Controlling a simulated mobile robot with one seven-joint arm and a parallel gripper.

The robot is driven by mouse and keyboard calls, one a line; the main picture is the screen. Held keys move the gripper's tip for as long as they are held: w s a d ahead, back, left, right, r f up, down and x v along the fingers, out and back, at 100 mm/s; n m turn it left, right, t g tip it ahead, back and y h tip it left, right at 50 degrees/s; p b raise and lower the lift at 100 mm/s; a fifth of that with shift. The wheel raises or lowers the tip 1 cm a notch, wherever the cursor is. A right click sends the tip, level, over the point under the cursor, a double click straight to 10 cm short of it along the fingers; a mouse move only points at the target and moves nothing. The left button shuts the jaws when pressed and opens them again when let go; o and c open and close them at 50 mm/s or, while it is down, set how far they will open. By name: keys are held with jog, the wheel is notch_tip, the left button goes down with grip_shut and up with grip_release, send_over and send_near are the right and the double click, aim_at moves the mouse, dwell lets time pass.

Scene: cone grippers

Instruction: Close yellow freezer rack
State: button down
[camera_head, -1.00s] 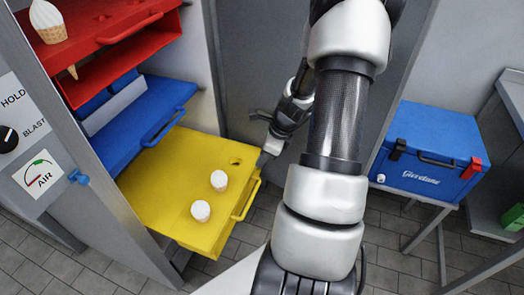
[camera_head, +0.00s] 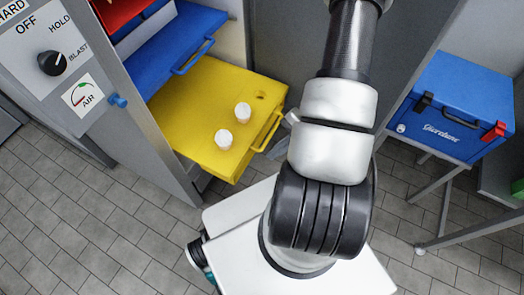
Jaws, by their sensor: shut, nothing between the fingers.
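The yellow freezer rack (camera_head: 205,100) is pulled out from the freezer cabinet, below the blue rack. Two white-topped cones (camera_head: 243,112) stand in it, and an empty hole shows near its back right. Its yellow handle (camera_head: 267,132) is on the right-hand front face. My gripper (camera_head: 279,148) is mostly hidden behind my arm. Only a small grey part shows just right of the handle, and it is shut and empty. I cannot tell whether it touches the rack.
The blue rack (camera_head: 185,45) is also pulled out, with a red rack (camera_head: 117,12) above it. The cabinet's control panel (camera_head: 50,50) is at left. A blue cooler box (camera_head: 450,110) stands on a table at right. The tiled floor (camera_head: 85,220) at lower left is clear.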

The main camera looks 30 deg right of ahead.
jog(key=w+a+f+b, duration=0.3)
jog(key=w+a+f, duration=0.2)
jog(key=a+f, duration=0.2)
jog(key=shift+a, duration=0.15)
jog(key=shift+w+a+f, duration=0.1)
jog(key=shift+w, duration=0.05)
dwell(0.3)
